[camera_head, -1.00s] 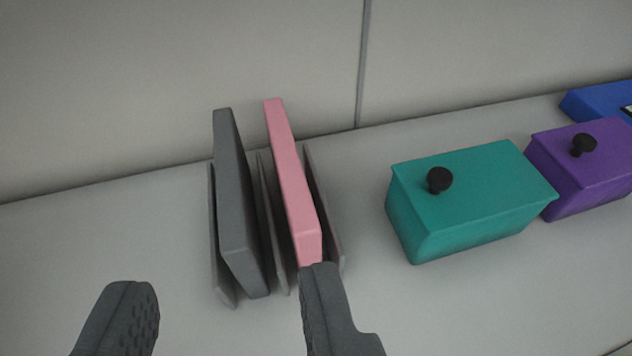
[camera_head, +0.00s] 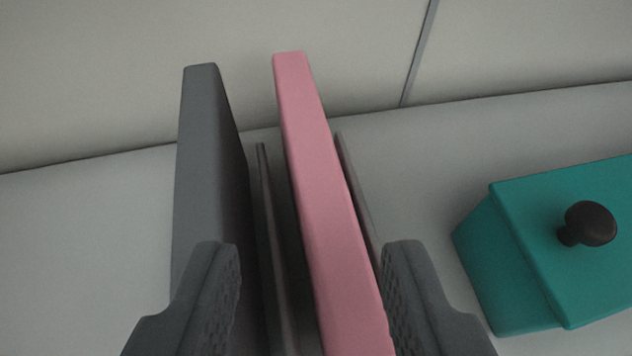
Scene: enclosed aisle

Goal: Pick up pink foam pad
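The pink foam pad (camera_head: 325,200) stands on edge in a slot between thin grey dividers, in the middle of the view. A thin divider (camera_head: 265,210) is on its left and another (camera_head: 356,190) on its right. A dark grey pad (camera_head: 207,160) stands upright to the left. My gripper (camera_head: 312,280) is open, with one finger on each side of the pink pad. The right finger is close to the pad's near part; I cannot tell whether it touches. The left finger overlaps the grey pad in view. The near end of the pink pad is cut off by the picture's edge.
A teal box (camera_head: 505,270) with a black knob (camera_head: 587,223) on its lid stands at the right. A pale wall (camera_head: 130,80) with a vertical seam rises behind the pads. The pale surface (camera_head: 85,220) at the left is clear.

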